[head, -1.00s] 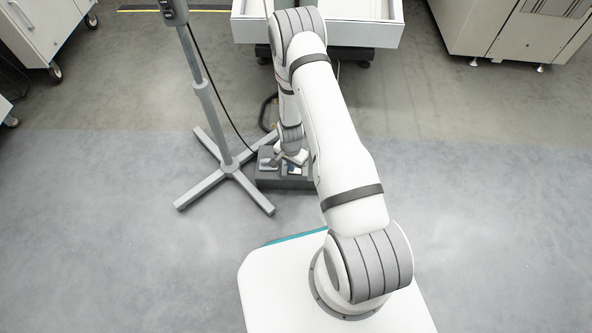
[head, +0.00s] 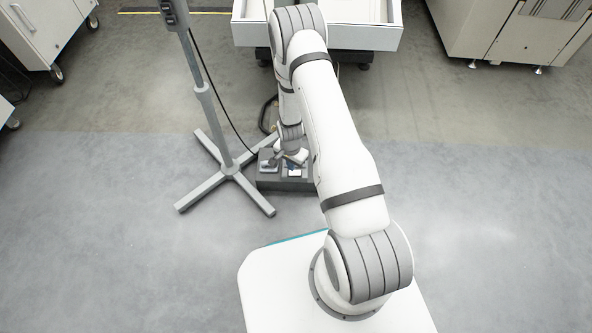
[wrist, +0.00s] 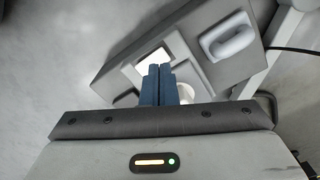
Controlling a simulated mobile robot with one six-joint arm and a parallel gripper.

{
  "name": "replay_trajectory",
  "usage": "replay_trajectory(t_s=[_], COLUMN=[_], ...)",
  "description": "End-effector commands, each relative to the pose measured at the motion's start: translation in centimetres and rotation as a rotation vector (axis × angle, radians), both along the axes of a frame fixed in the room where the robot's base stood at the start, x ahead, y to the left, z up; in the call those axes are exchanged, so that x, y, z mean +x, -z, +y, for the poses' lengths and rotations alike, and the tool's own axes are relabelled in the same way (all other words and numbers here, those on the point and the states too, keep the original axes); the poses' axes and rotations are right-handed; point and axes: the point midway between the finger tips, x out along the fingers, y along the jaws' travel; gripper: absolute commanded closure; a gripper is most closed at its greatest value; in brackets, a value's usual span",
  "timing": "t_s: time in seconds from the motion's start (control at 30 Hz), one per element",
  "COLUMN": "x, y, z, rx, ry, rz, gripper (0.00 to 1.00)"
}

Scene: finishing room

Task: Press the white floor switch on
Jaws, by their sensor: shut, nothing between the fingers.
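A dark grey floor box (head: 270,183) stands on the floor beside the stand's foot, partly hidden by my arm in the head view. In the wrist view the box (wrist: 115,75) lies at a slant and carries a bright white pad (wrist: 150,61) and a pale grey looped part (wrist: 230,38). A second white part (wrist: 186,94) is half hidden behind my fingers. My gripper (wrist: 159,68) has its blue fingers shut with nothing between them. The fingertips overlap the white pad's lower edge in the picture; I cannot tell whether they touch it.
A grey pole stand (head: 230,168) with a crossed foot is close on the left of the box. A black cable (head: 222,118) hangs behind it. A white tray-like bench (head: 368,36) is behind, with cabinets (head: 505,35) at the right. Floor in front and right is clear.

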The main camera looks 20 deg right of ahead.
Motion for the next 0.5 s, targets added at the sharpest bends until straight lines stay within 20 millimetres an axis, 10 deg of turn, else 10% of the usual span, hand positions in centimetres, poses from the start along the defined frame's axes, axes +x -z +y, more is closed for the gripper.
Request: replay_trajectory(t_s=[0.5], x=[0.0], y=[-4.2], z=[0.0], rx=[0.0], ry=[0.0], rz=[0.0], gripper=[1.0])
